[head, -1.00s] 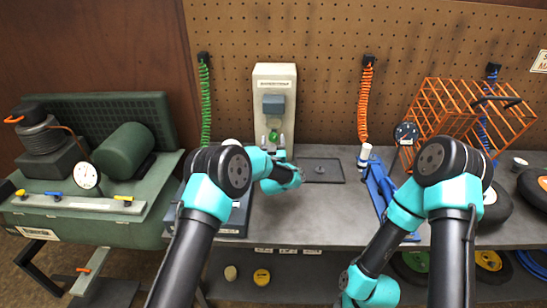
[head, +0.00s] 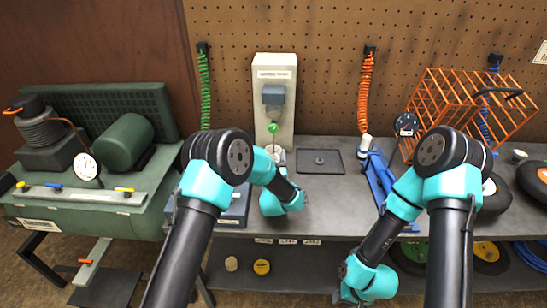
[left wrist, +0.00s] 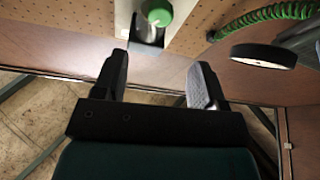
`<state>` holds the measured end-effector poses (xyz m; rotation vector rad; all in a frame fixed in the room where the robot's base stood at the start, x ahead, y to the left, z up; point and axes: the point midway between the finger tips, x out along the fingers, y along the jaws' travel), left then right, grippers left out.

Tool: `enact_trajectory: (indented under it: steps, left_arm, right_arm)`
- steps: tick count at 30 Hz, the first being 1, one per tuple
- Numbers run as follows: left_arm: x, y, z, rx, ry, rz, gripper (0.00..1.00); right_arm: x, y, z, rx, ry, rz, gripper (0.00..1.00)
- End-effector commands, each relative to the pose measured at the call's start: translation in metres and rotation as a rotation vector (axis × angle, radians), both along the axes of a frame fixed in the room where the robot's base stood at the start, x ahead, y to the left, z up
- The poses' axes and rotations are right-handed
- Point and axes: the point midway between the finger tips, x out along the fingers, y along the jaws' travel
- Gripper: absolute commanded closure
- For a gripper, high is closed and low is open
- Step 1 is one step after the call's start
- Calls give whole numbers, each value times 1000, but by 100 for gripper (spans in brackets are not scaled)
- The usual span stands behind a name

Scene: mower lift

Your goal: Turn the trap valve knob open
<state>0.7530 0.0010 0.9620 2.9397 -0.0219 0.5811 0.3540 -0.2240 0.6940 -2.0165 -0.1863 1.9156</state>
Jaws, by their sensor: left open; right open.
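The green knob (head: 273,127) is on the front of the beige post, under a grey-blue box. It also shows at the top of the left wrist view (left wrist: 158,13), beside a grey bracket. I cannot tell how far it is turned. My left gripper (left wrist: 160,60) is open and empty, with its two fingers pointing toward the knob and a gap between them and it. In the head view my left arm's teal wrist is in front of and below the post, and hides most of the gripper. My right gripper is out of sight; only its arm shows.
The beige post (head: 289,105) stands at the back of the grey bench, before a pegboard. A green coiled hose (head: 205,90) hangs left of it. A dark square tray (head: 320,161) and a blue jack-like tool (head: 380,182) lie to the right. A green compressor (head: 122,142) stands left.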

Motion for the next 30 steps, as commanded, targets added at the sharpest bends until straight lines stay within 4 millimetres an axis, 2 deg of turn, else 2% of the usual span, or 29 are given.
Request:
enact_trajectory:
  steps: [8,15,18,30]
  left_arm:
    - [7,3,3,52,0,1,35]
    - [36,12,13,315,-9,0,35]
    - [42,13,15,382,-15,0,35]
    - [45,12,17,392,-17,1,35]
  right_arm:
    - [0,0,0,0,0,0,57]
    - [0,0,0,0,0,0,57]
    - [0,0,0,0,0,0,57]
    - [0,0,0,0,0,0,57]
